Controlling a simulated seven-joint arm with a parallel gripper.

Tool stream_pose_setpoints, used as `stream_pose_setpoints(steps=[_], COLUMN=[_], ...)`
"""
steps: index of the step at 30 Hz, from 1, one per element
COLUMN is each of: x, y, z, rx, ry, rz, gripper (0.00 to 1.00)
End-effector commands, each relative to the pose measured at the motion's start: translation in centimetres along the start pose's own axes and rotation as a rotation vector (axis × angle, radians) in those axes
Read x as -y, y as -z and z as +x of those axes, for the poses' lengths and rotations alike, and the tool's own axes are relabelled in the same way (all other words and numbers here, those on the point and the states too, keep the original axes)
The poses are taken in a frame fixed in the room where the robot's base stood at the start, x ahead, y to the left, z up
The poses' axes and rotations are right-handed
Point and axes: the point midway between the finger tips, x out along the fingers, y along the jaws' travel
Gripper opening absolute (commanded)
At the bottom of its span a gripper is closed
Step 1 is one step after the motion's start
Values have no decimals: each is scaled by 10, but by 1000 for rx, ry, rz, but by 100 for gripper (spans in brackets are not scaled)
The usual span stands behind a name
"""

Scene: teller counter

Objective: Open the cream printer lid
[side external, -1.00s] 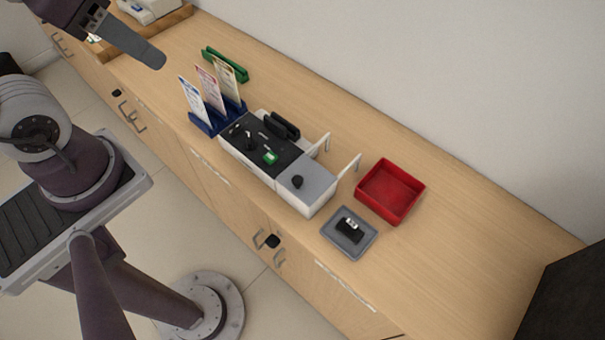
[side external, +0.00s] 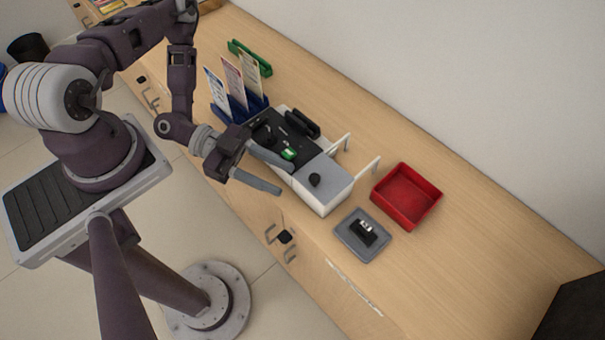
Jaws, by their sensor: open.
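Which part is the printer lid I cannot tell for sure; the grey top looks closed and flat. My gripper (side external: 284,178) is open and empty at the device's front side. One finger shows across the dark panel near a green piece (side external: 289,154); the other is in front of the device's front edge. Contact cannot be told. My gripper hides part of the device's front left.
Two white uprights (side external: 368,178) rise behind the grey top. A red tray (side external: 437,205) and a grey tray (side external: 349,246) with a small black item stand to the right. A blue holder (side external: 259,103) with several cards stands at the left. The counter's right part is clear.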

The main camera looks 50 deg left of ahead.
Motion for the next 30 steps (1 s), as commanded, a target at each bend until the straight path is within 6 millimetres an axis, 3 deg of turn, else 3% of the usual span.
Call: stream_pose_setpoints(steps=[3, 8, 11, 21, 30], x=[-5, -6, -3, 18, 20], y=[-5, -8, -6, 2, 3], z=[-5, -11, -4, 49, 54], rx=[-117, -175, -181, -178, -177], ry=[195, 351, 368, 364, 364], rz=[-57, -78, -75, -76, -77], gripper=[42, 42, 42, 42, 40])
